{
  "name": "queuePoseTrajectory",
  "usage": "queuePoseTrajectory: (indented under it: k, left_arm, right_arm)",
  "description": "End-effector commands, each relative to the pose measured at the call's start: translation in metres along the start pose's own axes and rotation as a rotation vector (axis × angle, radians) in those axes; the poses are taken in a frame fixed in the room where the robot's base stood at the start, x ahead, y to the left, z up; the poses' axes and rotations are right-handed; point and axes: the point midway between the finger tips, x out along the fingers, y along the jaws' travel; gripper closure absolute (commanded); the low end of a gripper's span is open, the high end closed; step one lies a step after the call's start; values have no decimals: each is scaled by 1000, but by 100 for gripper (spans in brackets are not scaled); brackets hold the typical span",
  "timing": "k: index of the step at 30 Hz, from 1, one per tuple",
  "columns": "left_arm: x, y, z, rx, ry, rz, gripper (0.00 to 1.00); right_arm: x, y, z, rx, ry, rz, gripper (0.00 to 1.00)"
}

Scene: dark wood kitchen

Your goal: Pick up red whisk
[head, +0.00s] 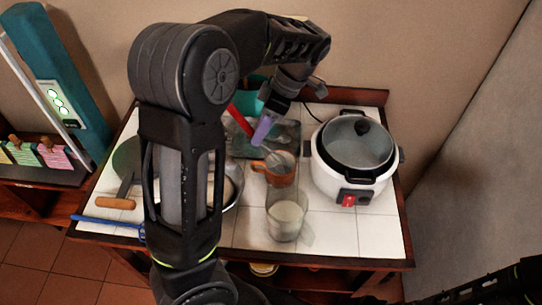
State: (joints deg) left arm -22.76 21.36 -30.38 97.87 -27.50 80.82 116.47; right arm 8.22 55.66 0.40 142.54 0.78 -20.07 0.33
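The red whisk shows as a red handle (240,121) slanting down to the right, with thin wires (278,160) at the orange-brown mug (279,174). My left gripper (264,130) points down over the table, just right of the red handle and above the mug. A lavender part shows at its end, and I cannot tell whether its fingers are open or shut. A small gap shows between it and the red handle. My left forearm hides part of the table. Of my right arm only dark links show at the bottom right.
A white cooker (340,188) with a glass lid stands right of the mug. A glass with white contents (286,219) stands in front. A bowl (236,183) is partly behind my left arm. A blue utensil (108,222) and a wooden-handled pan (127,158) lie left.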

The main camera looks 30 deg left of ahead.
Motion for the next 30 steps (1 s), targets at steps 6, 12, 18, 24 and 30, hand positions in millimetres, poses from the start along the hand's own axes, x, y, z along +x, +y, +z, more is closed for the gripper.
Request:
queuePoseTrajectory:
  k: [6,12,18,24,30]
  left_arm:
    - [21,1,1,-1,0,0,64]
    - [19,0,0,0,0,1,64]
    - [30,1,1,-1,-1,-1,64]
    - [54,1,-2,1,2,-4,64]
    - [71,2,-1,1,-1,0,64]
  right_arm:
    - [18,4,-1,-3,5,-5,20]
    - [16,4,-1,-3,5,-6,20]
    - [23,6,-2,-4,7,-7,20]
    - [16,4,-2,-4,6,-7,20]
    - [15,4,-1,-3,5,-5,20]
